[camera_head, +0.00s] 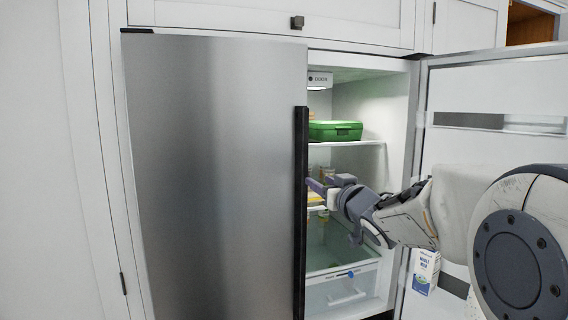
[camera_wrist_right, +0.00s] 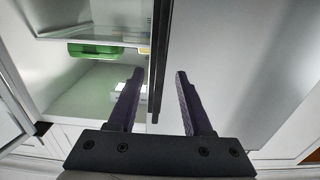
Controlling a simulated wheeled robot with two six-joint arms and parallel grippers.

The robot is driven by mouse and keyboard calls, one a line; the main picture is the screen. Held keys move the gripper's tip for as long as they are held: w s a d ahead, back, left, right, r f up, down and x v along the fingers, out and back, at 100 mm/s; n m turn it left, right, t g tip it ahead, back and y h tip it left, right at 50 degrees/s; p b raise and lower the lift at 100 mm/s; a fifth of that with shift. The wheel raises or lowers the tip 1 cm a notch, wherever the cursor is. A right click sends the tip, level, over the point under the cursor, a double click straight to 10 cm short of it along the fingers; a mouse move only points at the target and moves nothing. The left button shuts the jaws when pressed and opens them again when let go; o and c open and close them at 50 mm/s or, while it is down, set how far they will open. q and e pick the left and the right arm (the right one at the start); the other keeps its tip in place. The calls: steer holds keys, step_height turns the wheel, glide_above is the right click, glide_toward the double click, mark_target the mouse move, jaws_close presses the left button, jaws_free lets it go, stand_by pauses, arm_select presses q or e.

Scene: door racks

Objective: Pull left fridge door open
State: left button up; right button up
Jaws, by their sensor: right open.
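The left fridge door (camera_head: 215,170) is a tall stainless steel panel and stands shut. Its long black vertical handle (camera_head: 300,200) runs along its right edge. The handle also shows in the right wrist view (camera_wrist_right: 159,50), where it appears between the two fingers. My right gripper (camera_head: 320,190) is open, just right of the handle in the head view, in front of the open fridge side. Its dark purple fingers show in the wrist view (camera_wrist_right: 160,74), spread apart with a gap to the handle. Contact with the handle cannot be told. My left gripper is out of view.
The right fridge door (camera_head: 490,85) stands open at the right, with a milk carton (camera_head: 425,272) by it. Inside, a green box (camera_head: 335,130) sits on a shelf above a clear drawer (camera_head: 342,290). White cabinets (camera_head: 60,180) flank the left.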

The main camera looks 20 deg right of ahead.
mark_target(305, 174)
steer(key=w+p, duration=0.1)
steer(key=w, duration=0.2)
steer(key=w+p, duration=0.1)
steer(key=w, duration=0.2)
steer(key=w+p, duration=0.1)
steer(key=w, duration=0.2)
steer(key=shift+w+a+p, duration=0.15)
steer(key=shift+a+p, duration=0.1)
steer(key=shift+p, duration=0.05)
steer(key=shift+w, duration=0.4)
steer(key=shift+c, duration=0.3)
jaws_close()
steer(key=shift+a+f, duration=0.1)
